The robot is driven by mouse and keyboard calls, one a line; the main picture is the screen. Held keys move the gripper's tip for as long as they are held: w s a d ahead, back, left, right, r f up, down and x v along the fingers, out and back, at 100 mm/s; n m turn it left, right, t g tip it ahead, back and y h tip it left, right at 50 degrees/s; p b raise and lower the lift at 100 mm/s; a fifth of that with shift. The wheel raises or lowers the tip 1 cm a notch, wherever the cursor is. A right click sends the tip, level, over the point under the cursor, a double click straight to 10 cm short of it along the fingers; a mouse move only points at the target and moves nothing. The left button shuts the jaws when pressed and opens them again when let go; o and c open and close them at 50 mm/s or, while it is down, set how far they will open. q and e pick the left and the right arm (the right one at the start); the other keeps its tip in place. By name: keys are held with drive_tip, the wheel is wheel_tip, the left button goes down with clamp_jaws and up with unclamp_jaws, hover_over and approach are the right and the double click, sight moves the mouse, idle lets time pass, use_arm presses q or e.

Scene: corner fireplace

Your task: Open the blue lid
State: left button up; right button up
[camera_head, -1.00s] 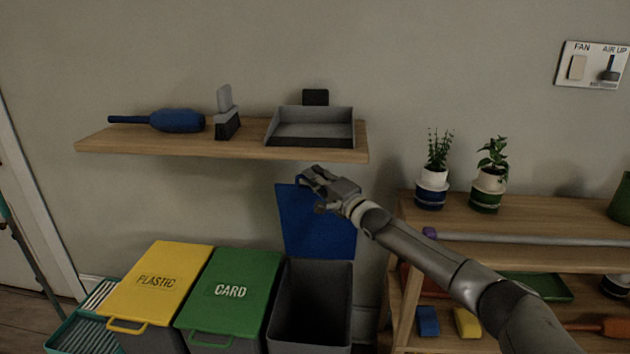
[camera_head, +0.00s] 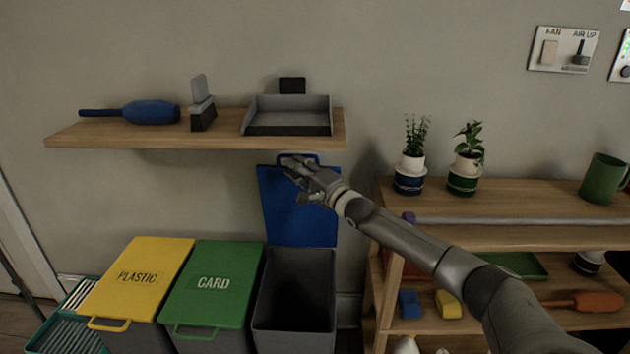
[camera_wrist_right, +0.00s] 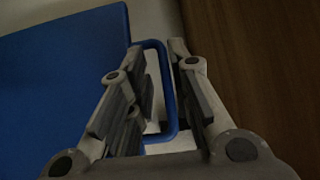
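The blue lid (camera_head: 310,222) stands upright, swung open at the back of a grey bin (camera_head: 293,305) whose dark inside shows. Its blue loop handle (camera_head: 307,156) is at the top edge. My right gripper (camera_head: 292,178) is in front of the lid's upper part, by the handle. In the right wrist view the gripper (camera_wrist_right: 158,90) has its fingers apart, with a bar of the handle (camera_wrist_right: 170,105) in the gap between them. The lid's face (camera_wrist_right: 60,85) fills the left of that view. My left gripper is not in view.
A yellow PLASTIC lid (camera_head: 140,278) and a green CARD lid (camera_head: 212,285) are closed on the left. A wooden wall shelf (camera_head: 195,140) hangs above the bins. A wooden shelf unit (camera_head: 520,235) with plants stands on the right, beneath my right arm.

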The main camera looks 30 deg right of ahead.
drive_tip(key=v, duration=1.1)
idle(0.5)
